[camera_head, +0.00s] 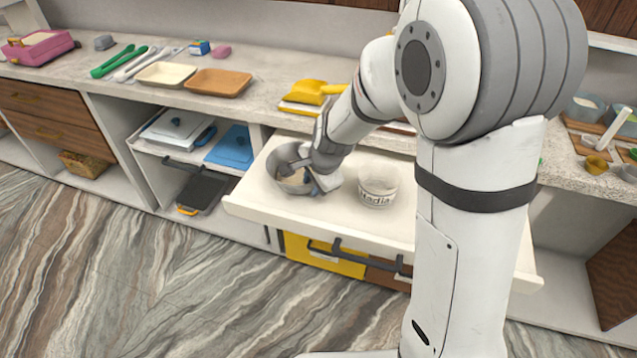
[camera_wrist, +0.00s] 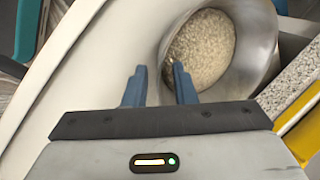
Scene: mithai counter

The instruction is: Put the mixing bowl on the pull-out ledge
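The metal mixing bowl (camera_head: 274,172) stands upright on the white pull-out ledge (camera_head: 344,218), near its left end. Pale, grainy contents show inside the bowl, which also appears at the upper right of the wrist view (camera_wrist: 252,52). My gripper (camera_head: 306,176) is at the bowl's right side in the head view. In the wrist view my gripper (camera_wrist: 160,70) has its two blue fingers apart. The right finger overlaps the bowl's near edge and the left finger is outside the bowl, over the ledge (camera_wrist: 95,85). Whether either finger touches the bowl is unclear.
A white lettered tub (camera_head: 378,186) stands on the ledge right of the bowl. The counter behind holds trays (camera_head: 218,83), a yellow scoop (camera_head: 318,88) and green tongs (camera_head: 112,62).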

